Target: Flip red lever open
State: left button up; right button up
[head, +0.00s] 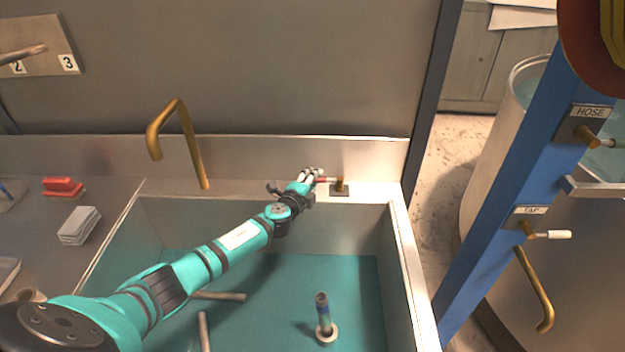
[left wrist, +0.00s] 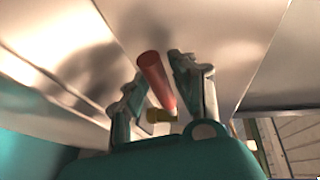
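The red lever (head: 322,180) sits on a small brass valve (head: 340,186) at the sink's back right rim. In the head view the lever points left and is partly hidden by my left gripper (head: 312,174). In the left wrist view the red lever (left wrist: 153,76) sticks up from its brass fitting (left wrist: 160,115). There my left gripper (left wrist: 160,85) is open, with one finger on each side of the lever. I see gaps beside it, but cannot tell whether either finger touches it. My right gripper is in neither view.
The sink (head: 375,225) lies below my left arm and holds a short upright pipe (head: 323,312) and loose rods. A curved brass faucet (head: 190,140) rises at the back left. A blue post (head: 490,215) with valves stands at the right. A red sponge or brush (head: 63,186) lies on the left counter.

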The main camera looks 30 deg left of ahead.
pick_arm(q)
grip_shut()
jog(key=shift+s, duration=0.1)
